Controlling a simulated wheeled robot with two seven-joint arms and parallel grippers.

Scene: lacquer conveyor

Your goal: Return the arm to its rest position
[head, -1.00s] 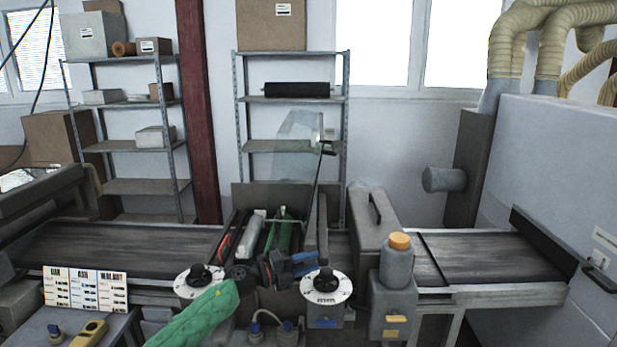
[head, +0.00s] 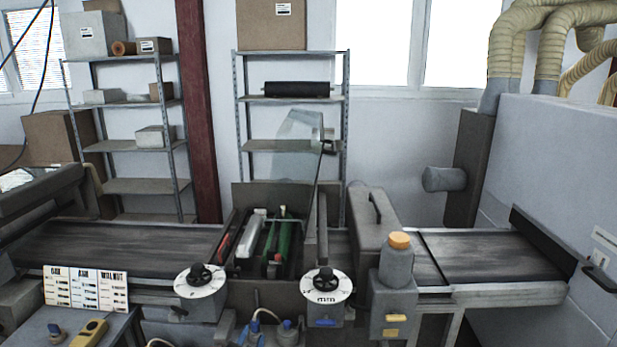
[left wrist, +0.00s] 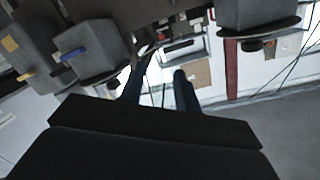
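My left gripper shows in the left wrist view (left wrist: 160,78) with two dark blue fingers apart and nothing between them. In the head view, something blue and dark at the bottom edge, left of the blue-topped fitting, may be its fingertips; I cannot tell clearly. The green-sleeved left arm is out of the head view. My right gripper is in neither view. The coating machine's left dial (head: 200,280) and right dial (head: 326,285) stand clear, with the green roller (head: 283,240) and white roller (head: 252,232) behind them.
A raised clear guard (head: 298,150) stands over the rollers. The left conveyor belt (head: 115,248) and right belt (head: 490,258) are empty. Label cards (head: 85,289) stand at lower left.

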